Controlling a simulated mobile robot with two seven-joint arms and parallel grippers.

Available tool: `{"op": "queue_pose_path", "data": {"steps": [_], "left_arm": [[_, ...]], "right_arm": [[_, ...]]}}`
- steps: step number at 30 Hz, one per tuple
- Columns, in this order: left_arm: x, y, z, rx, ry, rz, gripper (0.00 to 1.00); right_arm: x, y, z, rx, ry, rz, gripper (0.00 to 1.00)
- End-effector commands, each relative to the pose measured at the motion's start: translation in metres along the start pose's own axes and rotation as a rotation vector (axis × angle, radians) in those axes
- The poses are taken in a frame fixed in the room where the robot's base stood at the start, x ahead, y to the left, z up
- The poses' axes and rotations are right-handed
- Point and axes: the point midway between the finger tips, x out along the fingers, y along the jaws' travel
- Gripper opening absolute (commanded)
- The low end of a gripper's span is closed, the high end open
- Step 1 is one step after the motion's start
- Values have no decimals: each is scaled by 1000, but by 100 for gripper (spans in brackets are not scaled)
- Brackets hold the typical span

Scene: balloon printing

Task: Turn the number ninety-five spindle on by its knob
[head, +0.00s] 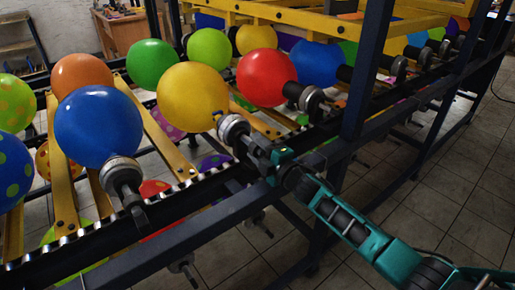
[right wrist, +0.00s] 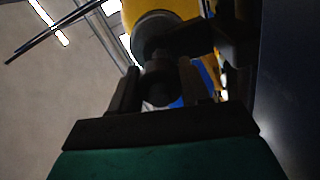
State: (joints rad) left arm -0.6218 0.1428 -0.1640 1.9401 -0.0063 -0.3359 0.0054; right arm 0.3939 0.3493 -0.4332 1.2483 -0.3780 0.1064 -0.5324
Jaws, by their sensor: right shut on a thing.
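The spindle in front of my right gripper carries a yellow balloon (head: 193,97); its grey collar (head: 233,128) and dark knob stick out towards me over the rail. No number can be read on it. My right gripper (head: 265,158) reaches in from the lower right and is shut on the spindle's knob. In the right wrist view the two dark fingers stand on either side of the round knob (right wrist: 160,86), with the collar and yellow balloon (right wrist: 150,8) beyond. The gripper partly hides the knob in the head view. My left gripper is not in view.
Neighbouring spindles carry a blue balloon (head: 99,127) at the left and a red balloon (head: 266,78) at the right. A dark upright post (head: 368,70) stands right of my gripper. A dark frame rail (head: 180,239) runs below it. Tiled floor (head: 420,180) is open at the right.

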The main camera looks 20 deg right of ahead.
Motion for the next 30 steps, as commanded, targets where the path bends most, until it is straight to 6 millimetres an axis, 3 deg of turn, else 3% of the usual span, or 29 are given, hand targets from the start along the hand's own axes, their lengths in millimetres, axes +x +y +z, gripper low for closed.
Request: {"op": "queue_pose_path", "data": {"steps": [5, 6, 14, 23, 30], "left_arm": [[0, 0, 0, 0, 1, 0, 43], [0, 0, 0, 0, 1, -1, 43], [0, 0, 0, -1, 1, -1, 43], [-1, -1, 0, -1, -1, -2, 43], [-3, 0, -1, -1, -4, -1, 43]], "right_arm": [[0, 0, 2, -1, -4, 0, 16], [0, 0, 2, -2, -4, 0, 47], [0, 0, 1, -2, -2, 0, 72], [-3, 0, 1, -2, -1, -1, 72], [-34, -1, 1, -2, -2, -4, 72]]}}
